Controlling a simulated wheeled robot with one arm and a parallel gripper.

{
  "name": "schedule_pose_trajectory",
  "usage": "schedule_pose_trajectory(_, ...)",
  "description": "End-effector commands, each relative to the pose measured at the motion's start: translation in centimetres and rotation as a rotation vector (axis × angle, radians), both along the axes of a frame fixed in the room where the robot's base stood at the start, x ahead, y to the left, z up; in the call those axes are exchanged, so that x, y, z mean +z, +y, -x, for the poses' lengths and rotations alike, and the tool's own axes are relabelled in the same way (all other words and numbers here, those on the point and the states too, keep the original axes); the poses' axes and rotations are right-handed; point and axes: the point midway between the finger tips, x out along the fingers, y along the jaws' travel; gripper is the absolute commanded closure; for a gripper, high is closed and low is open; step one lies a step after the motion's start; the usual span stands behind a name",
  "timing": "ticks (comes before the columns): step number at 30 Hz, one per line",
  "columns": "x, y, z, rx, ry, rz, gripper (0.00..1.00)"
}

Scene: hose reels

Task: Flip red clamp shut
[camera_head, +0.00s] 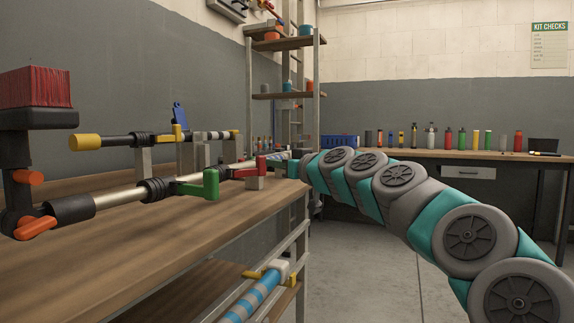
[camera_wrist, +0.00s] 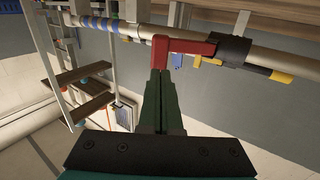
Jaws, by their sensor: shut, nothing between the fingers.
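The red clamp (camera_head: 246,173) is on the pole along the far part of the bench in the head view. In the wrist view, the red clamp (camera_wrist: 186,46) has a lever running along the pole from a black collar (camera_wrist: 235,50), with a bent end in front of my fingers. My gripper (camera_wrist: 161,73) has its green fingers together and empty, with the tips at that bent end. I cannot tell whether they touch it. In the head view my gripper is mostly hidden at the end of my arm.
A green clamp (camera_head: 210,184) sits nearer on the pole, and a yellow clamp (camera_head: 179,134) on a pole behind. The wooden bench (camera_head: 150,232) has bare space in front. A metal shelf rack (camera_head: 284,95) stands beyond, near my arm.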

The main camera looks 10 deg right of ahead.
Motion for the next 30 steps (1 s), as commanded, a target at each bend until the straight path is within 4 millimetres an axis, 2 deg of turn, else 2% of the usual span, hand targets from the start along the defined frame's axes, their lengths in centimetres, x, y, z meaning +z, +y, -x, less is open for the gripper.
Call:
schedule_pose_trajectory(3, 0.0, 0.6, -1.4, -0.001, 0.000, 0.001, 1.00)
schedule_pose_trajectory(9, 0.1, 1.1, -2.5, 0.000, -0.001, 0.000, 1.00)
schedule_pose_trajectory(30, -0.2, 1.1, -2.9, 0.022, -0.001, 0.000, 1.00)
